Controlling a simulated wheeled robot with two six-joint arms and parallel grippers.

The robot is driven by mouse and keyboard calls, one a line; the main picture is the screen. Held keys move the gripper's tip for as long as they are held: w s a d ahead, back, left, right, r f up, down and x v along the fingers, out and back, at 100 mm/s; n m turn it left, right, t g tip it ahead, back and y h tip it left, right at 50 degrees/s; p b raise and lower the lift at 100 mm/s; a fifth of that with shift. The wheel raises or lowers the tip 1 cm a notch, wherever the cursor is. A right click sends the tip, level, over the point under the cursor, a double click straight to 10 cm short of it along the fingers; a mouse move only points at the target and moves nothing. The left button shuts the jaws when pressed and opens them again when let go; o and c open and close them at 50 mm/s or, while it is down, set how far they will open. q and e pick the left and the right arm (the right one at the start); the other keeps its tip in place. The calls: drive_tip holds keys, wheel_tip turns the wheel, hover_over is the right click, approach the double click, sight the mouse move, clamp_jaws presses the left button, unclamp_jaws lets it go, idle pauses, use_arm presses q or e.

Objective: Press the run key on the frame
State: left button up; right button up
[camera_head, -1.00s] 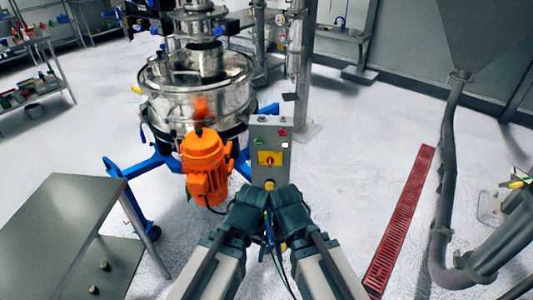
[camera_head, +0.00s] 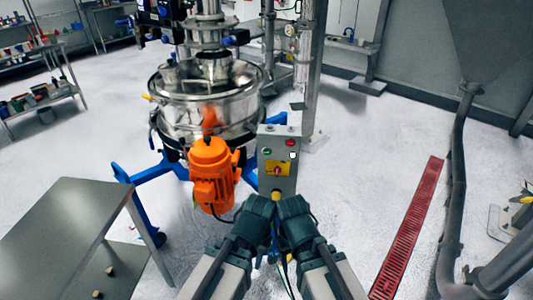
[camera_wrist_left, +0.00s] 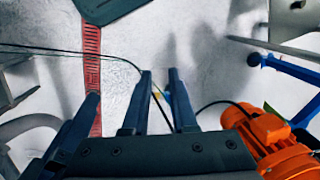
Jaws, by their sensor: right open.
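The grey control box (camera_head: 287,185) stands upright in the middle of the head view. Its face carries a green button (camera_head: 267,151), a red button (camera_head: 291,143), a small white key (camera_head: 292,155) and a red-and-yellow switch (camera_head: 278,169). A yellow part (camera_head: 276,195) shows at its lower end. My left gripper (camera_head: 259,206) and right gripper (camera_head: 292,207) are side by side just below the box in the picture; their fingertips are hard to make out there. In the left wrist view, two dark fingers of my left gripper (camera_wrist_left: 160,95) stand apart with floor between them.
The steel sifter (camera_head: 205,110) and its orange motor (camera_head: 212,175) stand close left of the box on a blue stand (camera_head: 150,171). A steel table (camera_head: 75,225) is at lower left. A red floor grate (camera_head: 408,228) lies at right, beside a grey pipe (camera_head: 455,190). Open floor lies between.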

use_arm(q)
clamp_jaws()
idle(1.2)
